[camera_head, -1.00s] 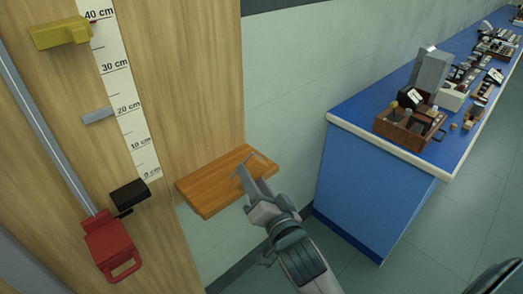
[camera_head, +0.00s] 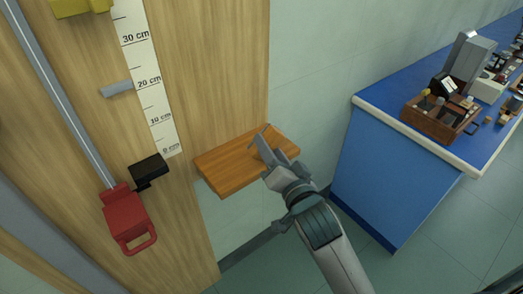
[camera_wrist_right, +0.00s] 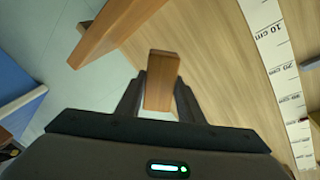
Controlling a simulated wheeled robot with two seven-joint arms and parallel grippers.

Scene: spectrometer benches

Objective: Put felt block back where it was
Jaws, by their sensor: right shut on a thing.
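My right gripper (camera_head: 266,142) is over the right part of the small wooden shelf (camera_head: 222,174) in the head view. In the right wrist view my right gripper (camera_wrist_right: 160,88) is shut on a small brown block (camera_wrist_right: 162,78), which I take for the felt block. The block sticks out past the fingertips; its texture is too unclear to confirm felt. The block cannot be made out in the head view. The shelf also shows in the wrist view (camera_wrist_right: 112,30), apart from the block. My left gripper is not in view.
A wooden panel carries a centimetre scale (camera_head: 147,80), a grey tab (camera_head: 117,88), a black block (camera_head: 149,168), a yellow block (camera_head: 80,6) and a red handled piece (camera_head: 127,218) on a rail. A blue bench (camera_head: 395,165) with a wooden tray (camera_head: 432,121) stands right.

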